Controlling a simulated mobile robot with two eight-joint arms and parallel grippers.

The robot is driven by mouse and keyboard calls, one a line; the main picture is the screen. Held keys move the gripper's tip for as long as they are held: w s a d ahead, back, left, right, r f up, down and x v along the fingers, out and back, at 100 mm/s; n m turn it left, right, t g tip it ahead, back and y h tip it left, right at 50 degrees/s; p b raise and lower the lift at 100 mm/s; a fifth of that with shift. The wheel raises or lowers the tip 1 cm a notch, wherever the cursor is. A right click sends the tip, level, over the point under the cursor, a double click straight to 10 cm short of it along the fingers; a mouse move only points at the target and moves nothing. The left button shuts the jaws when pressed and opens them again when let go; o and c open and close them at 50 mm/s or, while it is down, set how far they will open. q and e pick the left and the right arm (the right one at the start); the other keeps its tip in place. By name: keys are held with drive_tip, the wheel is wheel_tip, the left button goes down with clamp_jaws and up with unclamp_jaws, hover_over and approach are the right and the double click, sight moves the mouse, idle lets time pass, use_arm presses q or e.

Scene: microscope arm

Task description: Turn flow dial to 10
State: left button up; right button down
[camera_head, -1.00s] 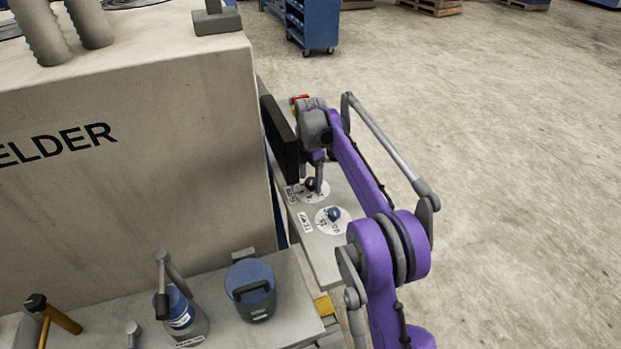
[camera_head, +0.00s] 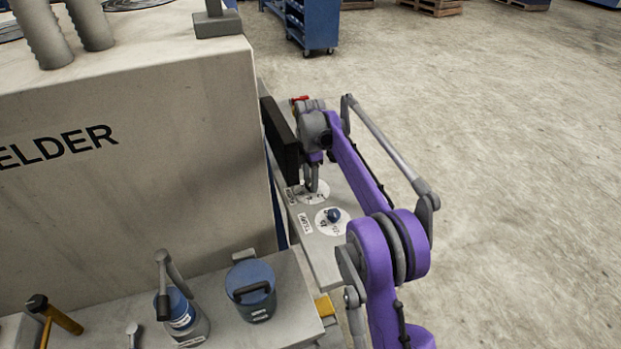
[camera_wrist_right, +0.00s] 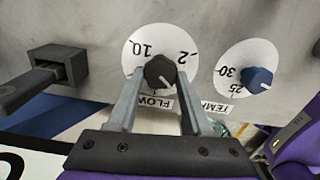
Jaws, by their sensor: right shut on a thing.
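The flow dial (camera_wrist_right: 160,40) is a white disc with 10 printed at upper left and 2 at upper right in the right wrist view. Its dark knob (camera_wrist_right: 160,72) has a short pale mark towards the lower right. My right gripper (camera_wrist_right: 159,84) is shut on this knob, one finger on each side. The fingers partly cover the FLOW label (camera_wrist_right: 155,102). In the head view my right gripper (camera_head: 312,184) reaches down onto the flow dial's disc (camera_head: 298,194), hiding the knob. My left gripper is not in view.
A second dial with a blue knob (camera_wrist_right: 258,79), labelled TEMP, sits close beside. The large welder box (camera_head: 140,150) fills the left. A blue canister (camera_head: 252,290) stands on the near bench.

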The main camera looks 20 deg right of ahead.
drive_tip(key=m+p, duration=0.1)
drive_tip(key=m, duration=0.5)
drive_tip(key=shift+w, duration=0.15)
drive_tip(key=m+p, duration=0.1)
drive_tip(key=m, duration=0.5)
drive_tip(key=shift+d+m, duration=0.1)
drive_tip(key=shift+m, duration=0.2)
drive_tip(key=m, duration=0.3)
drive_tip(key=shift+d+m, duration=0.1)
drive_tip(key=shift+m, duration=0.2)
drive_tip(key=m, duration=0.3)
drive_tip(key=shift+m, duration=0.3)
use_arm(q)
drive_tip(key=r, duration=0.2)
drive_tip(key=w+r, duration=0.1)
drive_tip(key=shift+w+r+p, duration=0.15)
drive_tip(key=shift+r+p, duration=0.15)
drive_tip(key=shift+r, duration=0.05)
use_arm(e)
drive_tip(key=m, duration=0.6)
drive_tip(key=shift+d, duration=0.15)
drive_tip(key=shift+m, duration=0.3)
drive_tip(key=shift+c, duration=1.5)
unclamp_jaws()
